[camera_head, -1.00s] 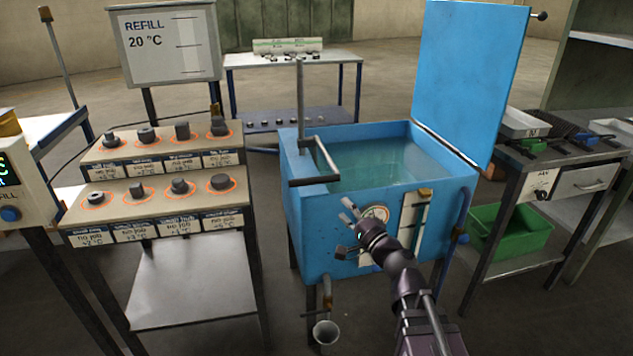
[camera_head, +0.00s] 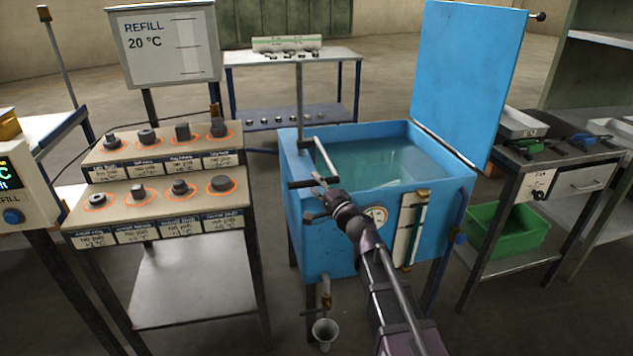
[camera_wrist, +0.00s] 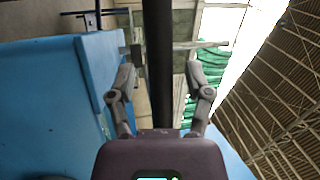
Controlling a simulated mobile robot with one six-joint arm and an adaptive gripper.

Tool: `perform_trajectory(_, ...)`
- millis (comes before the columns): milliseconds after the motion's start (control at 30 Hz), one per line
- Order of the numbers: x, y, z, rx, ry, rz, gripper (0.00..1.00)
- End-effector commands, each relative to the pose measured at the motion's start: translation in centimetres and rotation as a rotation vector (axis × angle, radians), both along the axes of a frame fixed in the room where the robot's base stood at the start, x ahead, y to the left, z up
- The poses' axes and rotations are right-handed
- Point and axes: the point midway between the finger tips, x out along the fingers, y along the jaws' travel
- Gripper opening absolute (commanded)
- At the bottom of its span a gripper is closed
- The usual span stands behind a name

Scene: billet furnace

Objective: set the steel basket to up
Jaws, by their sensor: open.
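The blue tank (camera_head: 330,245) holds greenish water (camera_head: 385,160). At its left rim stands a steel post (camera_head: 300,90) with a bent steel arm (camera_head: 325,158) ending in a dark bar (camera_head: 299,184). I cannot make out the steel basket itself; the water and rim hide what is below. My gripper (camera_head: 313,198) is open at the tank's front left corner, close to the dark bar. In the wrist view a dark bar (camera_wrist: 158,60) runs between the open fingers; I cannot tell whether they touch it.
The raised blue lid (camera_head: 470,80) stands at the tank's back right. A gauge (camera_head: 376,214) and a level tube (camera_head: 411,230) are on the tank's front. The knob stand (camera_head: 160,215) is left, a small table with a green bin (camera_head: 510,232) right. A cup (camera_head: 325,332) hangs below.

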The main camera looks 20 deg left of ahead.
Motion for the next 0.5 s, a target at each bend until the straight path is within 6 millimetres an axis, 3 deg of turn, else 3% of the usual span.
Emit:
perform_trajectory(467, 0.48, 0.82, 0.16, 0.0, 0.0, 0.001, 0.65)
perform_trajectory(500, 0.48, 0.82, 0.16, 0.0, 0.0, 0.001, 0.59)
